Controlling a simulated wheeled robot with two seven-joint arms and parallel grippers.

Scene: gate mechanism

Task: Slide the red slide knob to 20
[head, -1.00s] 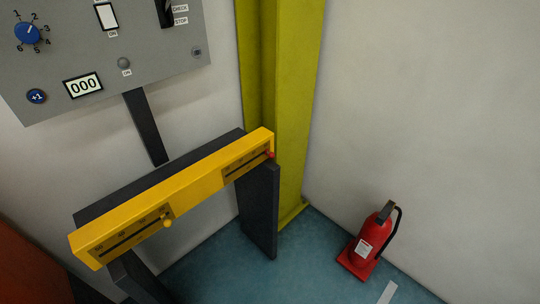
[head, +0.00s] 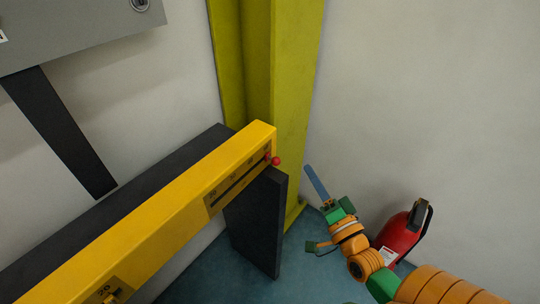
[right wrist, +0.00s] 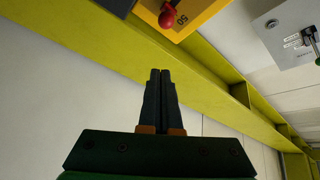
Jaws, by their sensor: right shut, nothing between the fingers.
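The red slide knob (head: 276,160) sits at the right end of its slot on the yellow bar (head: 180,207). In the right wrist view the red knob (right wrist: 168,18) shows at the top, beside a mark that looks like 50. My right gripper (head: 309,171) is to the right of the knob, apart from it. In the right wrist view its two fingers (right wrist: 160,73) are together with nothing between them. The scale marks along the slot are too small to read surely in the head view. My left gripper is not in view.
A yellow-green post (head: 290,90) stands behind the bar's right end. A dark upright (head: 257,225) supports the bar. A red fire extinguisher (head: 402,230) stands behind my right arm. A grey panel (head: 75,32) hangs at upper left.

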